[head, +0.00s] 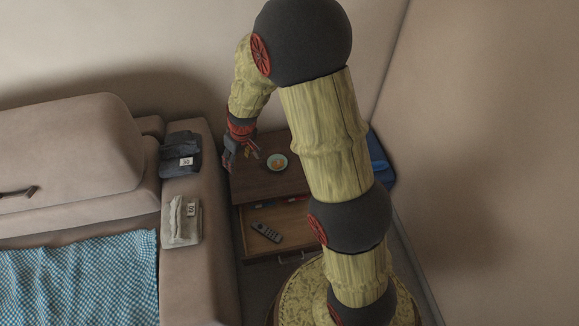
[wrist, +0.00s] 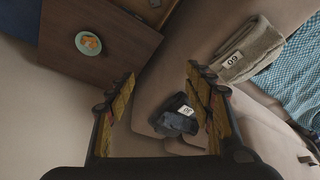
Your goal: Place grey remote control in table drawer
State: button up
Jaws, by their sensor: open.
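The grey remote control (head: 266,232) lies inside the open table drawer (head: 291,239), toward its left side. The drawer is pulled out from the front of the small brown table (head: 262,183). My gripper (head: 243,160) is open and empty, above the left back part of the tabletop, apart from the remote. In the wrist view my gripper (wrist: 158,105) has its fingers spread, with the sofa arm and a dark folded cloth beyond them. The tabletop (wrist: 85,45) shows there at upper left. The remote is not clearly visible in the wrist view.
A small plate with orange food (head: 277,162) sits on the tabletop. A dark folded cloth (head: 180,155) and a beige folded cloth (head: 181,222) lie on the sofa arm, left of the table. A blue item (head: 379,160) is right of the table, near the wall.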

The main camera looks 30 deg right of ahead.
jog(key=s+d+r+m+t, duration=0.1)
jog(key=s+r, duration=0.8)
jog(key=r, duration=0.4)
jog(key=s+r+m+t, duration=0.1)
jog(key=s+r, duration=0.8)
jog(key=r, duration=0.4)
jog(key=s+d+r+m+t+h, duration=0.1)
jog(key=s+d+r, duration=0.1)
jog(key=s, duration=0.9)
jog(key=shift+r+m, duration=0.3)
jog(key=shift+r, duration=0.25)
